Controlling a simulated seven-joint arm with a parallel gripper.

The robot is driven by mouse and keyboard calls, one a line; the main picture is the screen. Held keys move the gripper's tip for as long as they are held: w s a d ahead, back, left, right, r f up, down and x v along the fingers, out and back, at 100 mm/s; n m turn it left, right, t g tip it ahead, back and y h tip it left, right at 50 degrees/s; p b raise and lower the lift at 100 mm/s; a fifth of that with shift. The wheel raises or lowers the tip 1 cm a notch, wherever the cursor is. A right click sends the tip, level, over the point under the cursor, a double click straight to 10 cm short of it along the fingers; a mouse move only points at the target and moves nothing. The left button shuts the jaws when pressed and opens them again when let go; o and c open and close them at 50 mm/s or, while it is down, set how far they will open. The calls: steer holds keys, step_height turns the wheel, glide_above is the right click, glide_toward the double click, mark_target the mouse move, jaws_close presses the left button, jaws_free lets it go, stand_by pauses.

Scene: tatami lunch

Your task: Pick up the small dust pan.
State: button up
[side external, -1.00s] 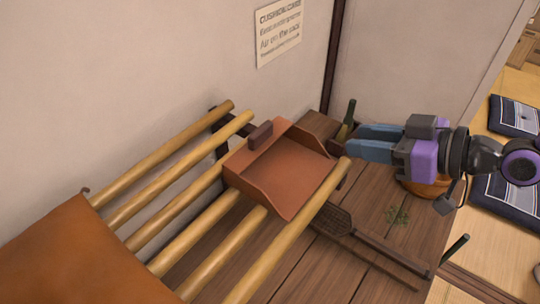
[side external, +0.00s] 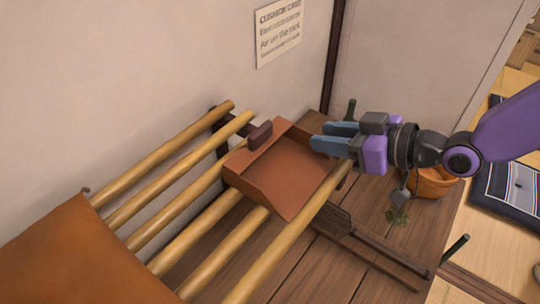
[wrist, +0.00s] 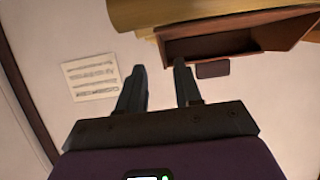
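The small dust pan (side external: 285,178) is reddish brown with raised sides and a dark brown handle (side external: 260,136) at its back, towards the wall. It rests on the bamboo poles at their right end. In the wrist view the pan (wrist: 220,42) is at the upper right, with its handle (wrist: 212,69) just right of the fingers. My gripper (side external: 322,136) is beside the pan's right back corner, with its fingers pointing left towards the handle. In the wrist view the gripper (wrist: 160,78) has its two fingers apart with nothing between them.
Bamboo poles (side external: 180,193) carry an orange cushion (side external: 70,258) at the left. A wall with a paper notice (side external: 279,31) stands behind.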

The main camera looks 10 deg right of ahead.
mark_target(304, 146)
steer(key=shift+s+a+x, duration=0.1)
steer(key=shift+x, duration=1.25)
steer(key=shift+s+a+x, duration=0.1)
steer(key=shift+a+x, duration=0.05)
steer(key=shift+x, duration=1.2)
jaws_close()
